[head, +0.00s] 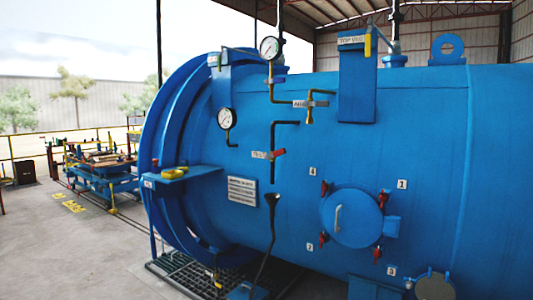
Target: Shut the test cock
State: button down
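A small cock with a red handle (278,153) sits on a dark bent pipe (273,136) on the side of the blue autoclave (440,150). A white label (259,155) beside it seems to begin with "TE", but is too small to read surely. The red handle lies slanted, close to level, across the pipe; I cannot tell whether the cock is open or shut. Another cock with a brass body (310,105) is higher up, by a second label (300,103). My gripper is not in view.
Two dial gauges (269,48) and (226,118) stand left of the cocks. A round hatch (351,217) with red-handled clamps is at lower right. Concrete floor (70,255) is open at left.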

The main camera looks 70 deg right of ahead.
aim_at(275, 153)
jog(key=u, duration=0.1)
jog(key=i, duration=0.9)
jog(key=z, duration=5.85)
jog(key=i, duration=0.95)
jog(key=u, duration=5.7)
jog(key=i, duration=0.95)
jog(key=u, duration=0.05)
